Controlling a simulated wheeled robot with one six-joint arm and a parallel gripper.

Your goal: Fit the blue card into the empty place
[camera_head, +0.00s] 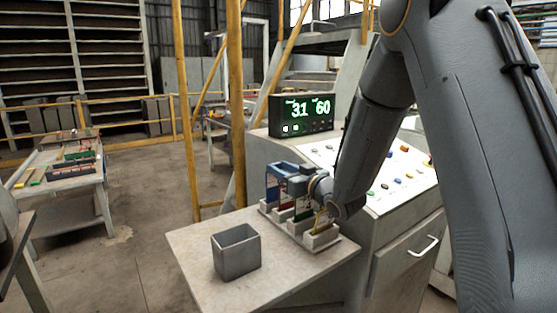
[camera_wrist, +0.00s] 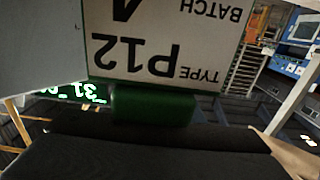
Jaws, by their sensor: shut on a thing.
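A pale rack (camera_head: 322,241) with several slots stands on the table's right part, beside the console. A blue card (camera_head: 273,192) stands at its far left end, with a red card (camera_head: 287,196) next to it. A green card (camera_head: 303,214) and a yellow card (camera_head: 321,221) are nearer the front. My gripper (camera_head: 301,184) is over the green card. In the wrist view, a green handle (camera_wrist: 153,107) is at the dark fingers, below a white label reading "TYPE P12". My gripper is shut on the green card. I cannot tell whether its foot is in a slot.
An open grey bin (camera_head: 238,258) stands on the table (camera_head: 195,245), left of the rack. A console (camera_head: 385,215) with coloured buttons is behind and right. A display (camera_head: 302,115) reads 31 and 60. Another bench (camera_head: 65,190) stands at the left.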

